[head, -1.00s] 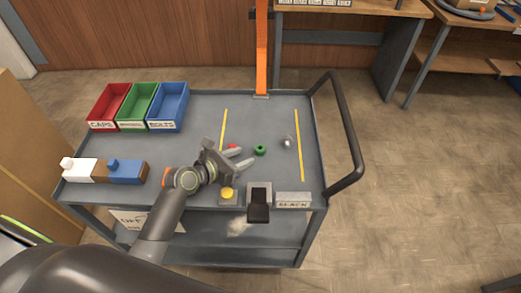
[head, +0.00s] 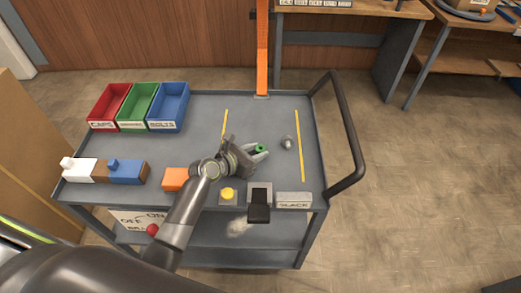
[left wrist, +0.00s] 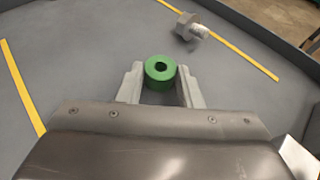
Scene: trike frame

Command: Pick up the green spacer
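The green spacer (head: 261,148) is a short ring with a central hole, on the grey cart top between the two yellow lines. My left gripper (head: 262,151) is at it, reaching in from the left. In the left wrist view the spacer (left wrist: 151,76) sits between the two fingertips of my left gripper (left wrist: 160,80), with a finger close on each side. The fingers look parted around it, with at most a narrow gap; firm contact is not visible. My right gripper is not in view.
A grey bolt (head: 287,142) lies right of the spacer; it also shows in the left wrist view (left wrist: 191,27). Red (head: 108,103), green (head: 136,105) and blue (head: 168,108) bins stand at the back left. A yellow button (head: 228,193) is near the front edge.

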